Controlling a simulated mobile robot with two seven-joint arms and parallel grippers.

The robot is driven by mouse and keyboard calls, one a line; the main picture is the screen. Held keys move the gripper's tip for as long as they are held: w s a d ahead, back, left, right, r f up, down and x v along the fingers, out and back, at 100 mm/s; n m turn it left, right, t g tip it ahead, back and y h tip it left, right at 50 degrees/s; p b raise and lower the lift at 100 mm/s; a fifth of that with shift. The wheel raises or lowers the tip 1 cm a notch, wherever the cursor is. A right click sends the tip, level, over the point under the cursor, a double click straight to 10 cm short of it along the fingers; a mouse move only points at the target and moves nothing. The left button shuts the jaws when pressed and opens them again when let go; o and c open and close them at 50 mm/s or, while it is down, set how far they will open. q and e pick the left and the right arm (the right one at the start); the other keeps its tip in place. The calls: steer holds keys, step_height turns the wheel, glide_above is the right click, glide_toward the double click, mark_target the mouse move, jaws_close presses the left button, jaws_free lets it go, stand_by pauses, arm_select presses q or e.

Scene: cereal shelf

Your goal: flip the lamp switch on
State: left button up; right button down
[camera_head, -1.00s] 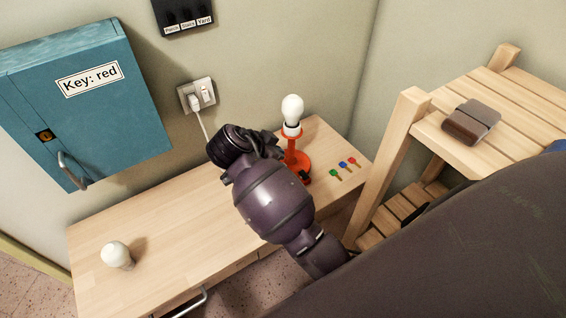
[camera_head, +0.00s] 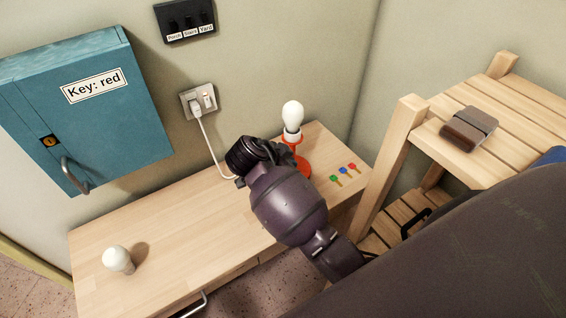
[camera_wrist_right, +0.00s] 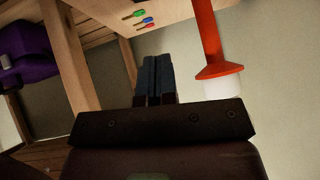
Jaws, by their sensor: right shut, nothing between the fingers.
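The lamp is a red-orange stand (camera_head: 302,164) with a white bulb (camera_head: 292,115) on top, at the back right of the desk. In the right wrist view its red stem (camera_wrist_right: 206,35) and white socket (camera_wrist_right: 222,84) appear upside down, right of the fingers. My right gripper (camera_head: 281,153) is just left of the lamp stand and hides part of it. In the wrist view its fingers (camera_wrist_right: 158,75) are together and empty, apart from the stem in the picture. A white wall plate (camera_head: 198,101) holds a plug and a rocker switch. My left gripper is out of view.
A black switch panel (camera_head: 185,20) labelled Porch, Stairs and Yard is on the wall. A blue key box (camera_head: 90,120) hangs left. A loose bulb (camera_head: 117,259) and coloured keys (camera_head: 344,171) lie on the desk (camera_head: 160,235). A wooden shelf (camera_head: 408,112) stands right.

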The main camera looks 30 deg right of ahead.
steer(key=x, duration=0.6)
steer(key=shift+p, duration=0.3)
step_height(320, 180, down, 2)
steer(key=shift+w+a+f, duration=0.1)
steer(key=shift+w+f, duration=0.05)
steer(key=shift+w, duration=0.05)
steer(key=shift+f, duration=0.7)
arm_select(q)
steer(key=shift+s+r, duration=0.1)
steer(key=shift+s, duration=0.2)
arm_select(e)
steer(key=shift+w, duration=0.15)
